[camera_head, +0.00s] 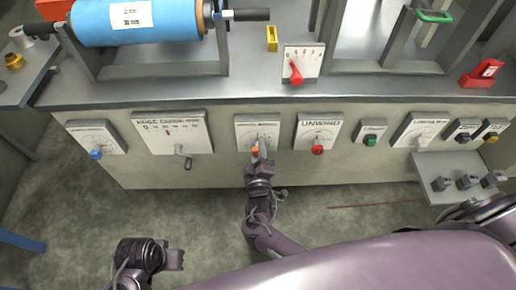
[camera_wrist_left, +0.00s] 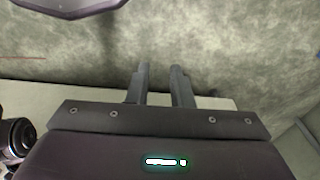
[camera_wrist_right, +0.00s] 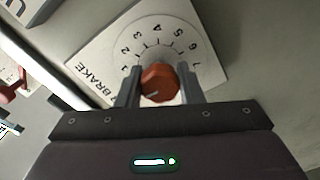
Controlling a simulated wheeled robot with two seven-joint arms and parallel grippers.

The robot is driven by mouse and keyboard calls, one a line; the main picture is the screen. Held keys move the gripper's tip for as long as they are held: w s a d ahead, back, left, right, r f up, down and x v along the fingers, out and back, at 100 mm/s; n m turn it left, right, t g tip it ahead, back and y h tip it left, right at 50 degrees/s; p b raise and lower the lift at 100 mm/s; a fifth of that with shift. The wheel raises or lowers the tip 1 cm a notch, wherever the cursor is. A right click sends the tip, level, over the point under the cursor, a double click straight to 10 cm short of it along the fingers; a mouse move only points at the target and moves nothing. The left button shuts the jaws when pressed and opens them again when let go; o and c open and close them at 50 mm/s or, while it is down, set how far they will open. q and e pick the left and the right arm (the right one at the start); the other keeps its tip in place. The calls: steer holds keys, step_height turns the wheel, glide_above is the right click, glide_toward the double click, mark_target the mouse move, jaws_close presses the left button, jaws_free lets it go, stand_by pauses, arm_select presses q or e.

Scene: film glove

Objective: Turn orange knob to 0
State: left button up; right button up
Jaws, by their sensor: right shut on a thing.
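The orange knob (camera_wrist_right: 159,84) sits on a white dial plate marked BRAKE (camera_wrist_right: 92,74) in the right wrist view. Numbers 1 to 7 show around it; I cannot see a 0, and a finger covers part of the scale. A pale mark shows on the knob's near face; its exact reading is unclear. My right gripper (camera_wrist_right: 160,86) is shut on the knob, one finger on each side. In the head view the knob (camera_head: 255,150) is partly hidden by my right gripper (camera_head: 258,154). My left gripper (camera_head: 176,260) is apart from the panel, its fingers (camera_wrist_left: 160,84) parted and empty.
Beside the brake plate are the EDGE GUIDE plate (camera_head: 172,131) with a crank and the UNWIND plate (camera_head: 318,131) with a red knob (camera_head: 317,150). A blue film roll (camera_head: 140,22) lies above. The floor (camera_head: 90,200) before the panel is clear.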

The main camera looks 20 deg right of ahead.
arm_select(q)
steer(key=shift+w+f, duration=0.1)
steer(key=shift+f, duration=0.65)
arm_select(e)
steer(key=shift+n, duration=0.3)
steer(key=o, duration=1)
steer(key=shift+c, duration=0.2)
steer(key=shift+s, duration=0.15)
arm_select(q)
step_height(320, 180, down, 4)
steer(key=shift+w+a+r+p, duration=0.15)
steer(key=shift+r+p, duration=0.05)
steer(key=shift+p, duration=0.45)
arm_select(e)
steer(key=v, duration=0.7)
steer(key=shift+s, duration=0.25)
steer(key=shift+a, duration=0.1)
